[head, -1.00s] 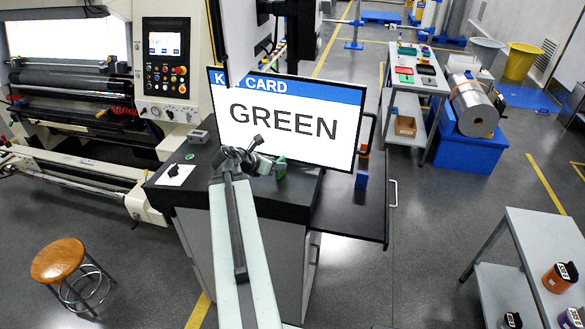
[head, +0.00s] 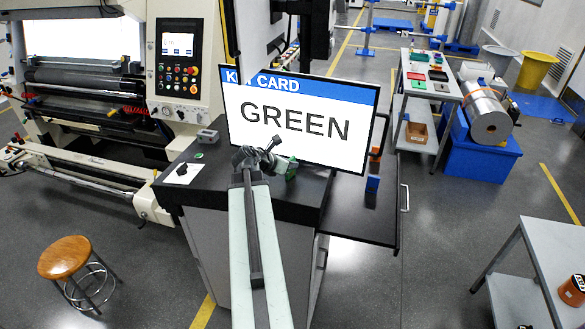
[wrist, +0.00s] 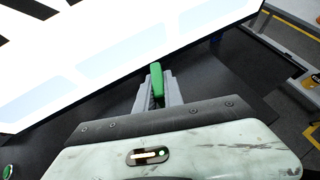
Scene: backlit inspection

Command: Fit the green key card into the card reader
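My gripper (head: 285,163) is over the black-topped cabinet, in front of the lower edge of the big screen (head: 295,125) reading "KEY CARD GREEN". In the wrist view its grey fingers (wrist: 157,92) are closed around a thin green piece, the green key card (wrist: 157,80), which stands up between them. The card also shows as a small green patch in the head view (head: 291,170). I cannot clearly identify the card reader. A small grey box (head: 207,136) stands at the cabinet's back left, and a white plate (head: 183,173) with a black part lies at its left.
A wooden stool (head: 80,257) stands at lower left. A grey table (head: 548,250) is at right, and a trolley with coloured trays (head: 432,75) stands farther back.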

